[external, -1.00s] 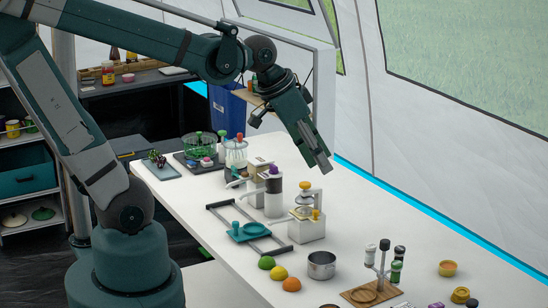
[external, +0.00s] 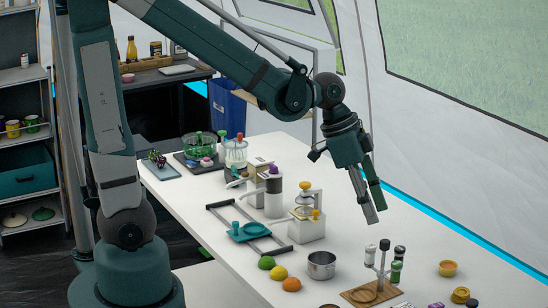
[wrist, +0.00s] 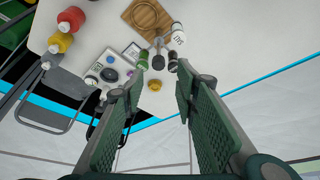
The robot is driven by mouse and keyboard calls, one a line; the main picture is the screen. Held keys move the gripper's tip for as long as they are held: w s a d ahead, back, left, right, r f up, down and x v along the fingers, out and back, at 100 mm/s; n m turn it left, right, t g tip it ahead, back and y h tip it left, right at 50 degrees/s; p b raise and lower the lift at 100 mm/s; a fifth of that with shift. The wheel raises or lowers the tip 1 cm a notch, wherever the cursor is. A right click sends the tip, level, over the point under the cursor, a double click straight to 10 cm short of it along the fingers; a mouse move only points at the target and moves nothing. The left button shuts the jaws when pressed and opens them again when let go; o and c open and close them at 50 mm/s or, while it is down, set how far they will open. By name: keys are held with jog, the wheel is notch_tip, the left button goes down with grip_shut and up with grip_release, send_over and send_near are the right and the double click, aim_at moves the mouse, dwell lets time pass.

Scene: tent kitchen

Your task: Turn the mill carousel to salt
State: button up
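The mill carousel (external: 383,262) stands at the near right of the white table, with several mills around a post beside a wooden board (external: 356,295). One mill has a dark top, one is green and one is white. In the wrist view the carousel (wrist: 158,50) is ahead of my fingers, with a white labelled mill (wrist: 178,33), a green one (wrist: 143,60) and a dark one (wrist: 172,62). The label is too small to read surely. My gripper (external: 377,214) is open and empty, above and behind the carousel, touching nothing; its fingers also show in the wrist view (wrist: 157,95).
A steel pot (external: 321,264) and several coloured fruit-like pieces (external: 279,272) stand left of the carousel. A white grinder-like device (external: 306,226) is farther back. The tent wall rises beyond the table's right edge.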

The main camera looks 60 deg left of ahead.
aim_at(384, 241)
jog(key=shift+w+d+f, duration=0.15)
jog(key=shift+d+f, duration=0.15)
jog(key=shift+f, duration=0.1)
jog(key=shift+b+x, duration=1.15)
jog(key=shift+x, duration=2.65)
jog(key=c, duration=0.9)
